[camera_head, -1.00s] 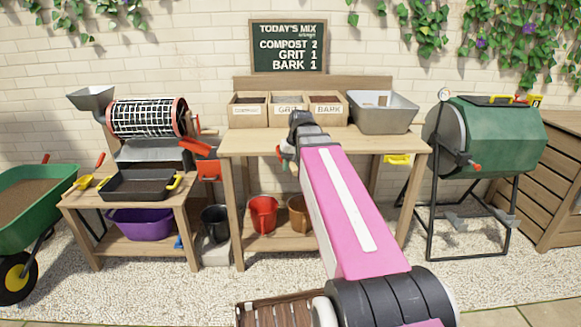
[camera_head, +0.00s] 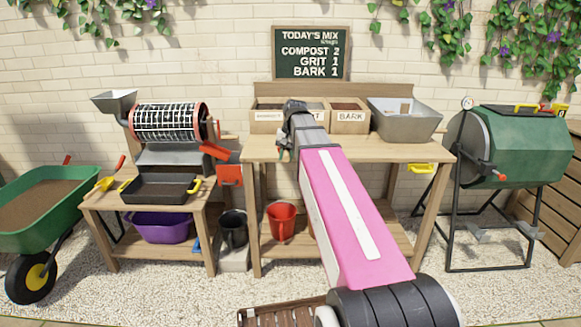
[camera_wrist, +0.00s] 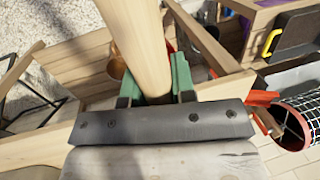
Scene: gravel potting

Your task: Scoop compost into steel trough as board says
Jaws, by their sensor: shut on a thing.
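My gripper (camera_wrist: 157,90) is shut on a thick pale wooden handle (camera_wrist: 138,45), held between two green fingers. The handle runs out of the top of the wrist view, so its other end is hidden. In the head view my gripper (camera_head: 284,152) is at the bench's front edge, before the compost and grit boxes. The compost box (camera_head: 267,126) is the left of three wooden boxes and is partly hidden by my arm. The steel trough (camera_head: 405,124) stands at the bench's right end. The board (camera_head: 311,53) reads compost 2, grit 1, bark 1.
The grit box (camera_head: 316,116) and bark box (camera_head: 350,127) stand right of the compost box. A red bucket (camera_head: 281,222) is on the lower shelf. A sieve drum (camera_head: 168,121) stands left, a green tumbler (camera_head: 525,145) right. The bench front is mostly clear.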

